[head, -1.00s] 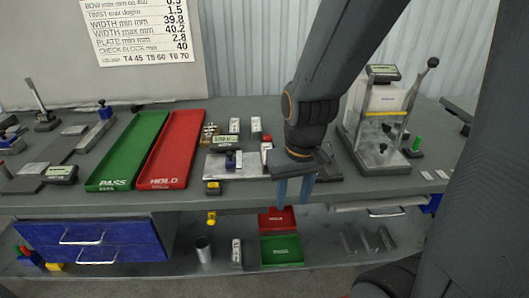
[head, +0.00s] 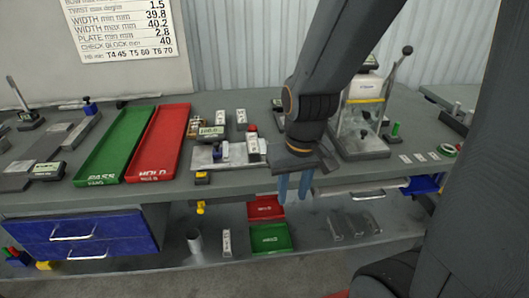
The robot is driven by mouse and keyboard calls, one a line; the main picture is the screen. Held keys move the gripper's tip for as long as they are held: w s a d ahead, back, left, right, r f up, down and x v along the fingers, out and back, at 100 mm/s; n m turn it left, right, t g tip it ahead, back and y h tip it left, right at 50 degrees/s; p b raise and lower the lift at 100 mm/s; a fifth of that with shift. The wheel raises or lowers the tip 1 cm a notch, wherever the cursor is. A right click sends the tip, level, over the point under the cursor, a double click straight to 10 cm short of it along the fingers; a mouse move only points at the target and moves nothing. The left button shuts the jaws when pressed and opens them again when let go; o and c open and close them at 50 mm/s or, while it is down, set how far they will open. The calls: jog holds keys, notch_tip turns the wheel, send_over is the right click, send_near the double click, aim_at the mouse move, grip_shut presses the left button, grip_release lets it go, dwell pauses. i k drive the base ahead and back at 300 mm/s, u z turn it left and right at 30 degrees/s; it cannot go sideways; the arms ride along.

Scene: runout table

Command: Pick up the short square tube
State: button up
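I cannot tell for sure which piece is the short square tube. Several small grey bars (head: 355,225) lie side by side on the lower shelf at right, too small and dim to tell whether they are hollow. Small upright pieces with white labels (head: 221,118) stand at the back of the bench. My gripper (head: 294,187) hangs pointing down at the bench's front edge, its two blue fingers apart with nothing visible between them. It appears above and left of the grey bars in the picture.
A green PASS tray (head: 85,169) and red HOLD tray (head: 140,170) lie on the bench at left. Small red (head: 266,202) and green (head: 286,239) bins and a grey cylinder (head: 195,241) sit below.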

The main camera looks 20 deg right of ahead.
aim_at(253, 150)
jog(key=z, duration=0.5)
jog(key=k, duration=1.15)
jog(key=u, duration=0.1)
jog(key=i, duration=0.45)
jog(key=u, duration=0.55)
jog(key=i, duration=1.3)
jog(key=z, duration=0.95)
